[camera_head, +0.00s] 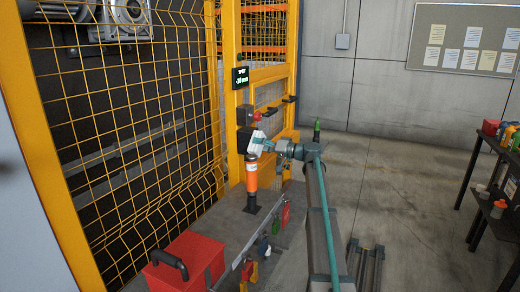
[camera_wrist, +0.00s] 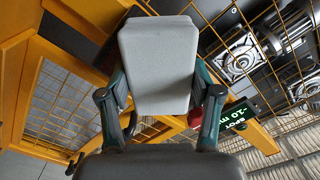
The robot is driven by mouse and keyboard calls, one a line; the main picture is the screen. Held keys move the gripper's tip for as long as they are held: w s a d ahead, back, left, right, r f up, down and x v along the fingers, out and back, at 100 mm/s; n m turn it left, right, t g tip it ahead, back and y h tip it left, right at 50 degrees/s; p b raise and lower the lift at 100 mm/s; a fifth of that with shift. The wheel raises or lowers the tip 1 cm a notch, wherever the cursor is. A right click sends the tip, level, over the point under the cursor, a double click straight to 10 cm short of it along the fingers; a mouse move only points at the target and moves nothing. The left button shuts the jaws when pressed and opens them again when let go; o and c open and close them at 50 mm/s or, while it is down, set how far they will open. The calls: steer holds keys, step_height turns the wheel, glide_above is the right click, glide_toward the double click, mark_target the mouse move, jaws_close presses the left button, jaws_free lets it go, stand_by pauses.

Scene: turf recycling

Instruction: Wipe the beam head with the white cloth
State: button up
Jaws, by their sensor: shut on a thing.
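The white cloth (camera_head: 257,142) looks like a thick pale pad. My gripper (camera_head: 266,146) is shut on it. In the wrist view the cloth (camera_wrist: 158,62) sits upright between the two fingers of my gripper (camera_wrist: 160,94), pinched at its sides. In the head view the cloth is tilted, just above the top of an orange post (camera_head: 251,178) with a black foot. A dark box (camera_head: 243,139) on the yellow frame is close behind and left of the cloth. Which part is the beam head is unclear, and I cannot tell whether the cloth touches anything.
A red case (camera_head: 187,262) and hanging tags (camera_head: 285,213) are near the bench front. A dark shelf (camera_head: 490,165) with small items stands at the right. The floor (camera_head: 405,190) between is mostly clear.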

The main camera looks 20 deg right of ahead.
steer(key=shift+w+d+f+b, duration=0.1)
steer(key=shift+w+d+b, duration=0.45)
steer(key=shift+w+d, duration=0.4)
steer(key=w+d+b, duration=0.2)
steer(key=shift+d, duration=0.3)
steer(key=shift+a, duration=0.1)
steer(key=shift+s+a+b, duration=0.65)
steer(key=shift+s+a, duration=0.15)
steer(key=shift+a, duration=0.05)
steer(key=shift+s+a+b, duration=0.3)
steer(key=shift+s+a, duration=0.4)
steer(key=shift+a, duration=0.2)
steer(key=shift+s+a+b, duration=0.3)
steer(key=shift+s+a, duration=0.4)
steer(key=shift+a, duration=0.15)
steer(key=shift+s, duration=0.1)
